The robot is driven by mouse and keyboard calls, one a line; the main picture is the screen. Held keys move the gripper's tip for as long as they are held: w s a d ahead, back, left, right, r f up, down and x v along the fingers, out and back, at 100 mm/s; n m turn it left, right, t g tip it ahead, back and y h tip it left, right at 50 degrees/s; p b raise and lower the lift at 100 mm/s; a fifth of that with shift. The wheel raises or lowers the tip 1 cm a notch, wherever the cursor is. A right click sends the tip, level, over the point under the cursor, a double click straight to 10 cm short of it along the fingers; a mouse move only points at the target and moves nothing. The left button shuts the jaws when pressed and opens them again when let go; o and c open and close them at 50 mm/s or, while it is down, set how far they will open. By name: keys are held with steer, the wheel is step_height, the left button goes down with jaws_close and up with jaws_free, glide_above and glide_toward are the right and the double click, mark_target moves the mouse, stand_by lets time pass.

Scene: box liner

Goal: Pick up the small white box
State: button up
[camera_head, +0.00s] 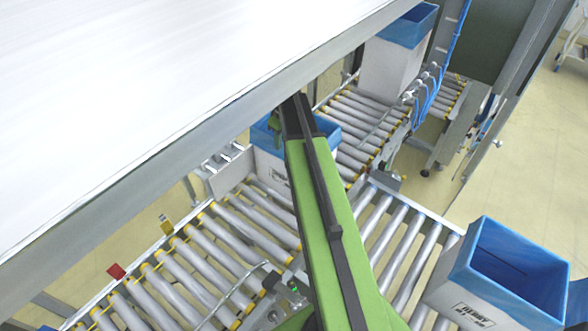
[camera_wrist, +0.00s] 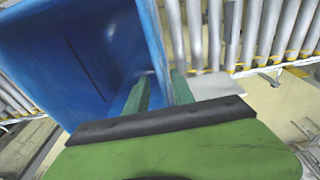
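A white box with a blue lining (camera_head: 272,172) stands on the rollers at the centre of the head view, partly hidden by my arm. In the wrist view a blue-lined box (camera_wrist: 75,45) fills the upper left, with its open inside facing the camera. My gripper (camera_wrist: 162,75) has two green fingers spread apart at the box's right wall. The left finger overlaps the blue inside, and the right finger appears outside the wall. I cannot tell whether they touch it. In the head view my gripper's tips are largely hidden near the box.
A white box with blue lining (camera_head: 455,281) stands at the lower right, and another (camera_head: 385,68) stands at the back. Roller conveyors (camera_head: 215,245) run below and around. A large white panel (camera_head: 150,80) covers the upper left, close to my arm.

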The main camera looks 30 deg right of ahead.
steer(key=f+b, duration=0.3)
steer(key=w+f+b, duration=0.1)
steer(key=f+b, duration=0.1)
steer(key=shift+a, duration=0.35)
jaws_close()
stand_by(1.1)
